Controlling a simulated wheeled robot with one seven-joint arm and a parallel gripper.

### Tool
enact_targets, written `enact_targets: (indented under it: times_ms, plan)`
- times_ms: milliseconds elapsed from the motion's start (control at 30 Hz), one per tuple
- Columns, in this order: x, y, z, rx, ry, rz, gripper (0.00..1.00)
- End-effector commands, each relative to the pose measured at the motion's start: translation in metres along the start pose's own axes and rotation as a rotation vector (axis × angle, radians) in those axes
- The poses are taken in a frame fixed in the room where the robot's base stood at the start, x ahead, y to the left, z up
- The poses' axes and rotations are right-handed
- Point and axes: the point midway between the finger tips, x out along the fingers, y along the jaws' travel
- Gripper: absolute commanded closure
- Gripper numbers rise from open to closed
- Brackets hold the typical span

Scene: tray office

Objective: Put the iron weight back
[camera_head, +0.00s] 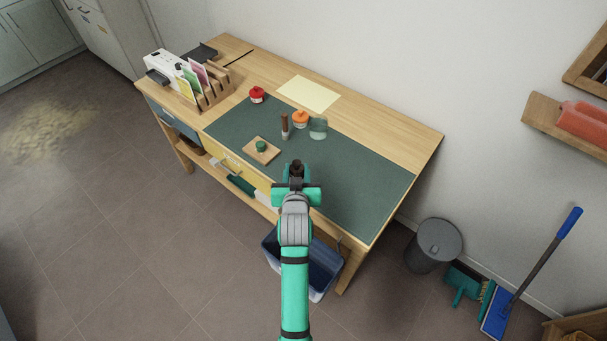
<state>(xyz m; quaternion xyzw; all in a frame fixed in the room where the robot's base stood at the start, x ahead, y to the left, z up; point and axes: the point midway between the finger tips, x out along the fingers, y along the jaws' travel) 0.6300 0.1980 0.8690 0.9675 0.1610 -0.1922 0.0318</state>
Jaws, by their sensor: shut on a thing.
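My gripper (297,180) is over the front part of the dark green desk mat (365,190). It is shut on a small dark thing that looks like the iron weight (297,168); the fingers and arm hide most of it. I cannot tell whether it touches the mat. To the left, a small wooden board (251,153) lies on the mat with a green-topped object (261,146) on it. Behind the gripper stand a brown-handled upright tool (284,124), an orange-lidded jar (300,119) and a greenish glass (318,127).
A red-lidded jar (257,95) and a yellow sheet (309,93) are farther back on the wooden desk (390,127). A wooden rack with cards (213,92) is at the left. The mat's right side is clear. A blue bin (322,272) stands below the front edge.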

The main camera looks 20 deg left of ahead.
Motion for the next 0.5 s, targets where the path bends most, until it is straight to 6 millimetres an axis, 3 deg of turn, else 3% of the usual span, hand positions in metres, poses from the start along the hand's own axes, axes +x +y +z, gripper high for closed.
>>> enact_targets:
  times_ms: [233,500]
  plan:
    - [0.045,0.012,0.022,0.001,0.000,0.003,1.00]
    - [0.064,0.018,0.032,0.001,0.004,0.004,1.00]
